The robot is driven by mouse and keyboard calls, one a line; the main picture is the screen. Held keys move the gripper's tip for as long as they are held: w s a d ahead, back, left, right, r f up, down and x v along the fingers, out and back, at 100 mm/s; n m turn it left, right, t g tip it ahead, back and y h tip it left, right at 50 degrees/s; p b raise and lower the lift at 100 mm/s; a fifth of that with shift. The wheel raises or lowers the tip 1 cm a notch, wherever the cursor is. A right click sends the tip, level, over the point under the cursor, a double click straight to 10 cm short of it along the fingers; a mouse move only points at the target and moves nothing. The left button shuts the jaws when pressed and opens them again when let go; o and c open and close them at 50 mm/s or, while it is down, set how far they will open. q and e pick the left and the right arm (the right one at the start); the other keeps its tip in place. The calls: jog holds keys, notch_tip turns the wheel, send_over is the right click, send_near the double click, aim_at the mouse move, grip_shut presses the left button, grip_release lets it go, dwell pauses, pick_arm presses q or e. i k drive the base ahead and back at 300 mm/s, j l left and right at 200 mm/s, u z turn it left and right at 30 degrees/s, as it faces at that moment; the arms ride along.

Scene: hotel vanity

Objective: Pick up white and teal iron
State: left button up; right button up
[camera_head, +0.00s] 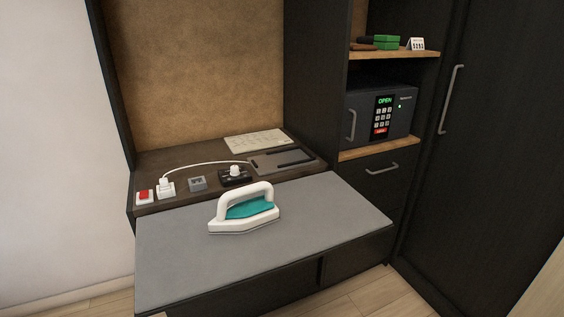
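The white and teal iron (245,209) rests flat on the grey ironing surface (330,217) in front of the vanity shelf. It has a white arched handle, a teal body and a white soleplate. A white cord (205,164) runs along the shelf behind it, from a white plug (165,187) towards the right; whether it joins the iron cannot be told. Neither of my grippers shows in the head view.
Behind the iron, the dark shelf holds a red switch (144,196), a grey block (197,183), a black knob unit (235,175) and a pale panel (255,141). A safe (381,114) stands in the right cabinet. The ironing surface around the iron is clear.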

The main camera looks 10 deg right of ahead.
aim_at(245, 217)
jog(key=z, duration=0.35)
jog(key=i+j+z, duration=0.1)
jog(key=j+z, duration=0.45)
jog(key=j, duration=0.3)
jog(key=j+z, duration=0.35)
jog(key=j, duration=1.4)
jog(key=k, duration=0.05)
